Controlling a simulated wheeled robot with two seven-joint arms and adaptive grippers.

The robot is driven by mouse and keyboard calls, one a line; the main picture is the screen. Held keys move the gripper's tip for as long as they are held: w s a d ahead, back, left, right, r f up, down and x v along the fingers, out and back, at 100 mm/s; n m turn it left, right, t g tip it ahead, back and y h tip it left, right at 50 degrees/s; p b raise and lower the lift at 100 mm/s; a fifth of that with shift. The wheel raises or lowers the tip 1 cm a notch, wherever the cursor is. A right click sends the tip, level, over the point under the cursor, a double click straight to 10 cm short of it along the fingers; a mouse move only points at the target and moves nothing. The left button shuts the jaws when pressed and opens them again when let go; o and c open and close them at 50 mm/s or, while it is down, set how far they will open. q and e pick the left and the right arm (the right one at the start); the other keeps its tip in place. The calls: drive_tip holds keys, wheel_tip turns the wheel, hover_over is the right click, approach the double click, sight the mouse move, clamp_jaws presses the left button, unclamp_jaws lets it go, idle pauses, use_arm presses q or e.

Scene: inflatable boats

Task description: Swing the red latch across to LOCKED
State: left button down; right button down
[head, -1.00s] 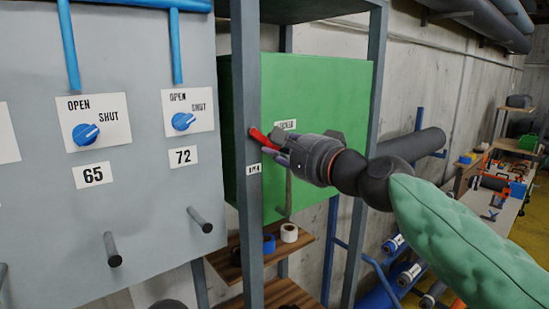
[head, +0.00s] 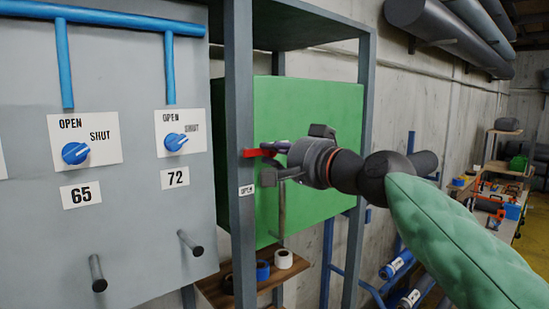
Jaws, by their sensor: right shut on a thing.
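The red latch (head: 255,152) sits on the grey front post of the frame, beside the green box (head: 300,115). It lies about level and points right across the box's front. My right gripper (head: 272,161) is shut on the latch's outer part and hides its end. A small white label reading OPEN (head: 246,190) is on the post below the latch. No LOCKED label can be made out; my right gripper covers part of the green front. My left gripper is not in view.
A grey panel (head: 130,235) with blue knobs and protruding pegs stands to the left. A wooden shelf (head: 240,290) with blue and white tape rolls is below the box. Pipes run along the right wall, and a cluttered bench (head: 485,215) is farther back.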

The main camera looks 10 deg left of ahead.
drive_tip(key=shift+r, duration=0.1)
idle(0.4)
drive_tip(key=c, duration=1.1)
unclamp_jaws()
drive_tip(key=shift+d, duration=0.1)
drive_tip(key=v, duration=1.1)
drive_tip(key=shift+s+d, duration=0.3)
